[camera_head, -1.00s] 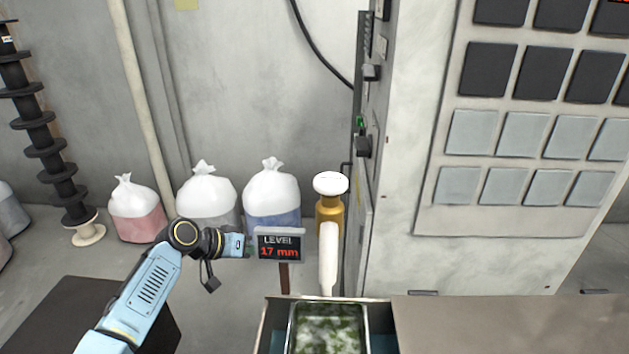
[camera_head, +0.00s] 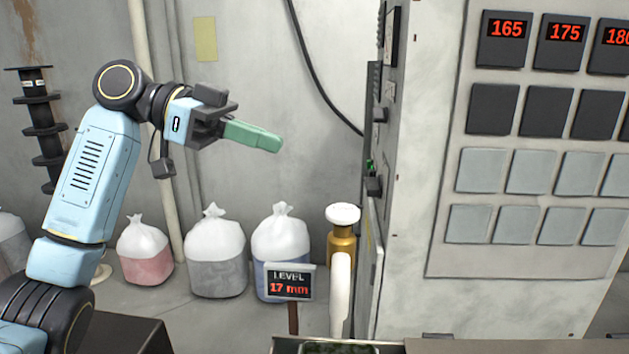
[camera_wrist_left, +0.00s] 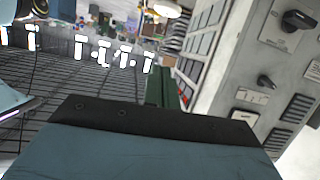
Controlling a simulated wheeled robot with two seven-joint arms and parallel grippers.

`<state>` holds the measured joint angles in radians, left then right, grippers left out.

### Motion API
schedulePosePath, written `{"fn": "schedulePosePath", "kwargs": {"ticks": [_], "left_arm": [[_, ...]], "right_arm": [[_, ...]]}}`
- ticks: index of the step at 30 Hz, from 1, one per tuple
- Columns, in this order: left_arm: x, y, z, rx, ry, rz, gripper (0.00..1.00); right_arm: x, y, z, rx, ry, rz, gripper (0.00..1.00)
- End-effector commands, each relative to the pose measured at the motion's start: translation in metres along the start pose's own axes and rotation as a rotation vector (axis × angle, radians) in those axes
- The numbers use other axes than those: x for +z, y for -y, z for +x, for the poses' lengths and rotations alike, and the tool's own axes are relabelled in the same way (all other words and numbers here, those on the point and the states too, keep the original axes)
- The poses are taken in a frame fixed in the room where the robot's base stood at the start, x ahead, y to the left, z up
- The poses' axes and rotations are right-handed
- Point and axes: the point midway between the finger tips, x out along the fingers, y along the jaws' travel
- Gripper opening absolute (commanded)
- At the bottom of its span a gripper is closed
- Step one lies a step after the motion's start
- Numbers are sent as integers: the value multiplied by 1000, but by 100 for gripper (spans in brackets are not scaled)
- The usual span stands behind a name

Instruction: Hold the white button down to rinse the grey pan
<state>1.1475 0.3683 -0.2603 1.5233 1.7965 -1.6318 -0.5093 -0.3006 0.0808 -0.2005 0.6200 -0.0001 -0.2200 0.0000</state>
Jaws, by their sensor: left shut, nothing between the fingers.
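The white button (camera_head: 343,215) is the round cap on top of a brass fitting (camera_head: 341,247), beside the cabinet. A white spout (camera_head: 340,296) hangs in front of it. The grey pan (camera_head: 340,348) shows only as a thin strip of its rim at the bottom edge, below the spout; its inside is mostly cut off. My left gripper (camera_head: 278,144) is shut and empty, its green fingers pointing right, above and left of the button and well apart from it. In the left wrist view the green fingers (camera_wrist_left: 166,88) show together. My right gripper is not in view.
A level display (camera_head: 290,283) reading 17 mm stands left of the spout. Tied bags (camera_head: 215,258) stand along the wall. A tall cabinet (camera_head: 430,190) with square panels blocks the right. Free space lies between the gripper and cabinet.

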Motion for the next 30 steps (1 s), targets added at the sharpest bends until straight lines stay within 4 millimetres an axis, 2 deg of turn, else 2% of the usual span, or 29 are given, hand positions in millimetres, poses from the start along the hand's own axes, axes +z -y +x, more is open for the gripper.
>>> {"fn": "schedulePosePath", "kwargs": {"ticks": [5,16,22,30], "left_arm": [[0,0,21,4,0,-1,0],[-1,-1,99,4,-2,-2,0],[28,0,106,-1,-1,-5,0],[39,0,108,-1,-1,-1,0]], "right_arm": [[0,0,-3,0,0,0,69],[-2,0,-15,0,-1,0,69],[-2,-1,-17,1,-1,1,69],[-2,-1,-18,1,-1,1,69]]}}
